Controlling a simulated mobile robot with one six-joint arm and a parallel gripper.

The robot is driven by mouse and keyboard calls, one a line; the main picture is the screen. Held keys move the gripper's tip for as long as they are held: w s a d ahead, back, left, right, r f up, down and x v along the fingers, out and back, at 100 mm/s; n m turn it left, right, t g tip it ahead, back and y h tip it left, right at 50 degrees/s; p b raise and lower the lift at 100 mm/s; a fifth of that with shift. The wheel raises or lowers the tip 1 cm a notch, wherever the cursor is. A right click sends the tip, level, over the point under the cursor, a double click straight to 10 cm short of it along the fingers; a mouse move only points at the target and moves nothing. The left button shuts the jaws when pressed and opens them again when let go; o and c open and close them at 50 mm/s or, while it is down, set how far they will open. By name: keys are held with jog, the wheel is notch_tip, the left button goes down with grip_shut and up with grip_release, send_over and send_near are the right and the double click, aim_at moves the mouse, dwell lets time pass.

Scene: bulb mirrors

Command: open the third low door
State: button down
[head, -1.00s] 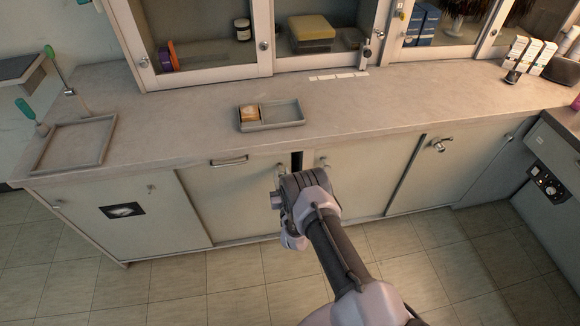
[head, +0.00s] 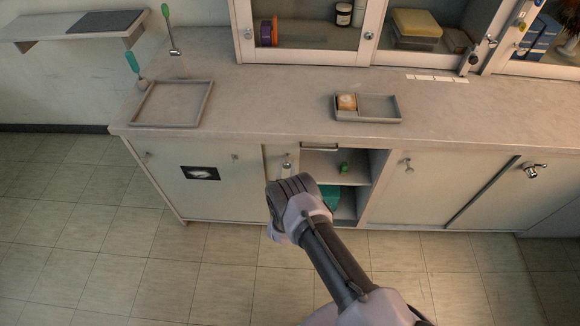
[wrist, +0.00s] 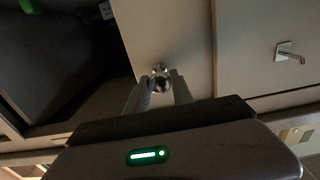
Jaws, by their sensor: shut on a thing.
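A pale low sliding door (head: 275,158) stands between the front panel with the black picture and an open gap in the low cupboard. Only a narrow strip of it shows in the head view; it is wider in the wrist view (wrist: 170,35). My gripper (wrist: 158,88) is shut on the door's small round metal knob (wrist: 160,71). In the head view my gripper (head: 286,174) is at the door's front, and my wrist hides its lower part.
The left panel (head: 205,195) bears a black picture and small hooks. Right of the gap is another pale door (head: 420,190) with a metal handle. The counter above holds a grey tray (head: 172,122) and a divided tray (head: 380,119). The tiled floor at left is clear.

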jog(key=shift+a, duration=0.55)
jog(key=c, duration=1.1)
grip_release()
jog(key=shift+s, duration=0.1)
jog(key=s+p, duration=0.7)
jog(key=s, duration=1)
jog(key=shift+s+p, duration=0.15)
jog(key=shift+p, duration=0.2)
